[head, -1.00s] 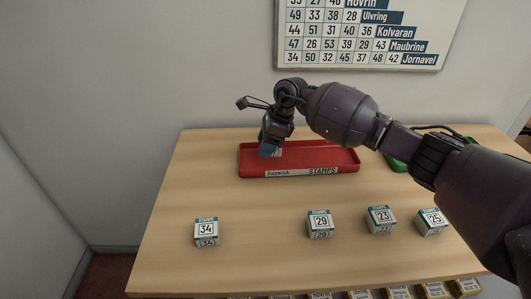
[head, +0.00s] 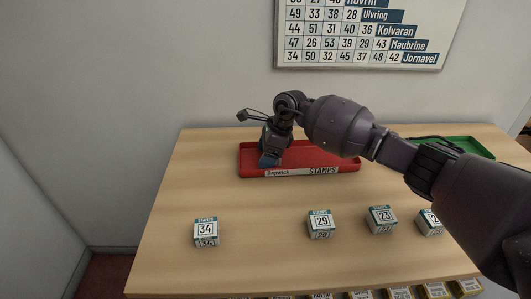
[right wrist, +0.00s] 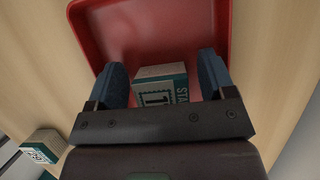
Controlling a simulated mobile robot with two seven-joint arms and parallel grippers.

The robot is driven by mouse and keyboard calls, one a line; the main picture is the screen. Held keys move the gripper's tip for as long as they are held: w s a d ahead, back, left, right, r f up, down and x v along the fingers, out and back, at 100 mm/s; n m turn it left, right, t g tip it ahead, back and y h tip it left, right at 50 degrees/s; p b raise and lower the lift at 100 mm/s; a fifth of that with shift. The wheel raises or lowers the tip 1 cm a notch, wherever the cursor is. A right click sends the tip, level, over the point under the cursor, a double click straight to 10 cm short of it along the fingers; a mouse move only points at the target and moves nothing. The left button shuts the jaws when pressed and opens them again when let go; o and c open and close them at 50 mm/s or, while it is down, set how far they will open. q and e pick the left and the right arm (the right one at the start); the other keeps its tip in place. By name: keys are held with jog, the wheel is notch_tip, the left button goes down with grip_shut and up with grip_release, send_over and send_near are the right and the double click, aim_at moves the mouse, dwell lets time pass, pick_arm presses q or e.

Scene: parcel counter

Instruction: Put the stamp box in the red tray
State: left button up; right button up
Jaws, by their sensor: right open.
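The red tray (head: 345,168), labelled STAMPS, lies on the counter, and its rim shows in the right wrist view (right wrist: 88,40). My right gripper (head: 268,160) is low over the tray's left part, fingers down. In the right wrist view its blue fingers (right wrist: 163,80) are open, one on each side of a white and teal stamp box (right wrist: 158,90). Small gaps show between fingers and box. The box appears to sit inside the tray; its number is partly hidden by the gripper. My left gripper is not in view.
Stamp boxes 34 (head: 206,232), 29 (head: 320,223) and 23 (head: 382,218) stand along the front of the counter (head: 262,205). A green tray (head: 470,146) is at the back right. The counter's left side is clear.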

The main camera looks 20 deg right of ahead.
jog(key=shift+r, duration=0.25)
jog(key=v, duration=1.1)
jog(key=shift+d+r+p, duration=0.25)
jog(key=shift+r+p, duration=0.1)
jog(key=shift+p, duration=0.1)
jog(key=shift+s, duration=0.1)
